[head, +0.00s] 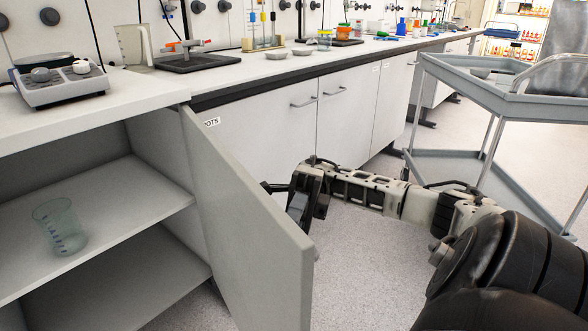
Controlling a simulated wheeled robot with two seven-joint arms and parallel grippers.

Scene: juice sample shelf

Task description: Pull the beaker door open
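The beaker door (245,225) is a grey panel that stands swung out from the cabinet, wide open. Its inner face is towards me. A clear beaker with blue marks (61,228) stands on the shelf inside. My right gripper (288,200) is just beyond the door's top edge, on its outer side. The door hides part of the fingers, so I cannot tell whether they are open or shut, or whether they touch the door. A small light piece, perhaps the handle's end, shows at the free edge. My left gripper is not in view.
The worktop (140,88) above holds a hotplate-like device (60,80) and lab items. Closed cabinet doors (345,105) stand behind my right arm. A grey trolley (500,95) stands at the right. Floor right of the door is clear apart from my arm.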

